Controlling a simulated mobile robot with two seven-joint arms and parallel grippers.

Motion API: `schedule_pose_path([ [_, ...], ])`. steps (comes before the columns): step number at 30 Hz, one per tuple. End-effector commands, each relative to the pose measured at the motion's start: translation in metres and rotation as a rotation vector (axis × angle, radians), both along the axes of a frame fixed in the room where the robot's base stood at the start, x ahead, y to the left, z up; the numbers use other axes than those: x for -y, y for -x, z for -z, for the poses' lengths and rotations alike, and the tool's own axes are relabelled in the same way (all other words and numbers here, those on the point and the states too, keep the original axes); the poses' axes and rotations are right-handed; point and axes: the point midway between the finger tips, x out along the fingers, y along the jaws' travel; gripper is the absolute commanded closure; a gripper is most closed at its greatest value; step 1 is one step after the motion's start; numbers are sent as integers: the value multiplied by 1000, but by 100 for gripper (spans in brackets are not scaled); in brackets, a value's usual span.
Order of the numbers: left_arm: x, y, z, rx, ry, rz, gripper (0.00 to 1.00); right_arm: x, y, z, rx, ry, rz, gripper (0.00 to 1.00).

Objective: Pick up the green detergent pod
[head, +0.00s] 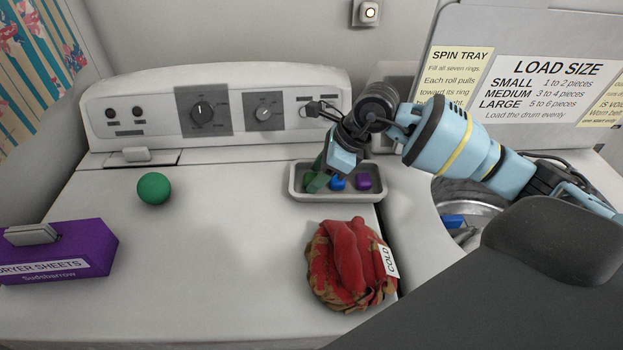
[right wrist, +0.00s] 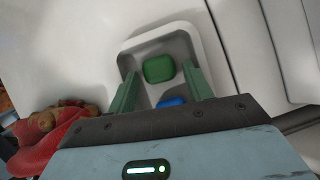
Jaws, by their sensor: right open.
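The green detergent pod (right wrist: 158,69) lies in a shallow grey tray (right wrist: 196,32), seen in the right wrist view. My right gripper (right wrist: 160,76) is open over the tray, its two green-grey fingers on either side of the pod in the picture. I cannot tell whether they touch it. In the head view my right gripper (head: 319,178) points down into the left end of the tray (head: 335,196) and mostly hides the green pod. A blue pod (head: 338,183) and a purple pod (head: 363,182) lie to its right. My left gripper is not in view.
A red cloth bundle (head: 345,265) tagged COLD sits just in front of the tray. A green ball (head: 154,188) and a purple dryer sheets box (head: 60,252) stand left on the white machine top. An open drum (head: 455,205) is at right. The middle top is clear.

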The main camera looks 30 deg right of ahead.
Motion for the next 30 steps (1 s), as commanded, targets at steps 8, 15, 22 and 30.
schedule_pose_path([
  [8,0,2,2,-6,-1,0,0,-3,-2,7,-1,1,-1,50],
  [15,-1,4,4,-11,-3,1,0,-3,-2,7,-1,1,-1,73],
  [22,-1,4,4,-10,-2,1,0,-3,-2,7,-1,0,0,84],
  [30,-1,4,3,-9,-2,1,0,-3,-3,-13,4,1,0,84],
])
